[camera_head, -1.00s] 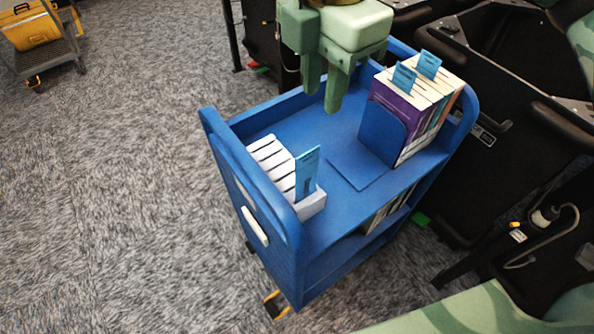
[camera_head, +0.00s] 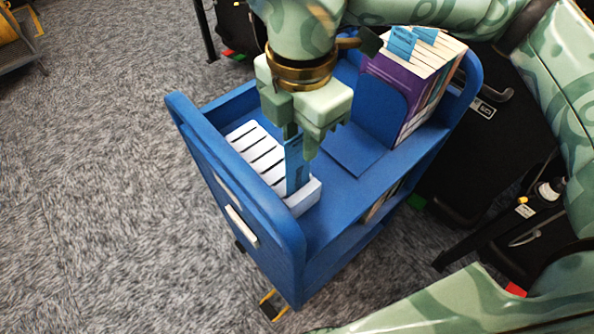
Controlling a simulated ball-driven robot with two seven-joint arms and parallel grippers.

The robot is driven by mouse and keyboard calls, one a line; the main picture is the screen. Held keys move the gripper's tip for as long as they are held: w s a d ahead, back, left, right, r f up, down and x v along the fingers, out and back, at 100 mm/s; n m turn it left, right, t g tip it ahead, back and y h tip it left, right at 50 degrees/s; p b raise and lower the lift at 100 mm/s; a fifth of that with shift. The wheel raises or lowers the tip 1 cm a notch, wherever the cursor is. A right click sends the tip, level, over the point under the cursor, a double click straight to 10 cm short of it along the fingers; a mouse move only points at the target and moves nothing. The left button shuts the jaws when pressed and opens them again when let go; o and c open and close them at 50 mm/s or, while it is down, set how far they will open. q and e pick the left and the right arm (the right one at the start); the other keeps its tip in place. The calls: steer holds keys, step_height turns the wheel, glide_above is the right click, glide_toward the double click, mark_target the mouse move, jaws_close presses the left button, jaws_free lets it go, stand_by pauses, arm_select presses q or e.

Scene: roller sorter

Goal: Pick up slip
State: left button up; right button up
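The blue slip (camera_head: 294,168) stands upright in a slot at the near right end of the white slotted holder (camera_head: 262,155) on the blue cart. My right gripper (camera_head: 300,140) points down right over the slip, with its fingers at the slip's upper part. One finger overlaps the slip's top in this view. A gap shows between the fingers, but I cannot tell whether they touch the slip. My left gripper is not in view.
The blue cart (camera_head: 335,222) has raised end walls. Books (camera_head: 410,80) with blue slips (camera_head: 402,42) in them stand against a blue bookend (camera_head: 378,108) at the back right. Black bins stand behind the cart. Grey carpet lies open to the left.

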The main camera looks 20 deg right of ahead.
mark_target(299, 153)
step_height(299, 153, down, 4)
steer(key=shift+a+f+b, duration=0.1)
steer(key=shift+b, duration=0.6)
steer(key=shift+r, duration=0.2)
jaws_close()
